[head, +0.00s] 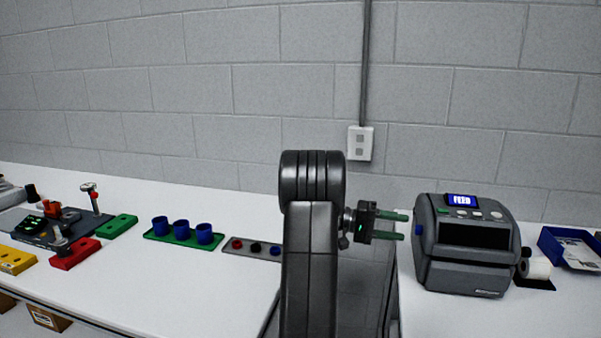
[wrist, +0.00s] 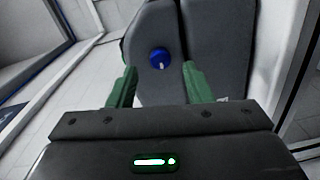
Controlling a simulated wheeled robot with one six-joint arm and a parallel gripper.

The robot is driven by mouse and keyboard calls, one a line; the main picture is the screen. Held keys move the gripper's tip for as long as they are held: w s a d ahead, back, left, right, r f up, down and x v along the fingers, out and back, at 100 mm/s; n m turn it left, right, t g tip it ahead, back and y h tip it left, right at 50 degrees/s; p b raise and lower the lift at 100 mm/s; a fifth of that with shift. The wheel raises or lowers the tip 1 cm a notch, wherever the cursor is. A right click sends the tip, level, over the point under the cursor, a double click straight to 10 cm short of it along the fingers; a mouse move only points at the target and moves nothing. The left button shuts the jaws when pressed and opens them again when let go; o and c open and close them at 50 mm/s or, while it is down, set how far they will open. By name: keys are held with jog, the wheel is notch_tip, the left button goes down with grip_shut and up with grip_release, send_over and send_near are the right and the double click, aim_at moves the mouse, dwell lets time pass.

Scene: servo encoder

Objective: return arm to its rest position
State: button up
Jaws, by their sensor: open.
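My gripper (head: 406,226) extends to the right from my dark arm, which stands upright in the middle of the head view. Its two green fingers are apart, with nothing between them that I can see held. In the wrist view my gripper (wrist: 158,85) also shows open, its green fingers spread. A dark grey printer (head: 466,245) with a lit "FEED" screen stands right of the fingers, and a gap seems to separate them in the head view. The printer's side with a blue knob (wrist: 159,58) fills the wrist view beyond the fingers.
A white table (head: 190,290) on the left holds a green tray (head: 184,237) with blue cups, a grey strip (head: 250,248) with coloured pieces, and red, green and yellow blocks. Right of the printer are a white roll (head: 538,267) and a blue bin (head: 551,245). A wall stands behind.

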jog(key=v, duration=1.1)
jog(key=s+d+m+p, duration=0.2)
jog(key=d+m+p, duration=0.3)
jog(key=d+m, duration=0.6)
jog(key=shift+s+d+f+m+h, duration=0.3)
jog(key=shift+s+f+m, duration=0.1)
jog(key=shift+m, duration=1)
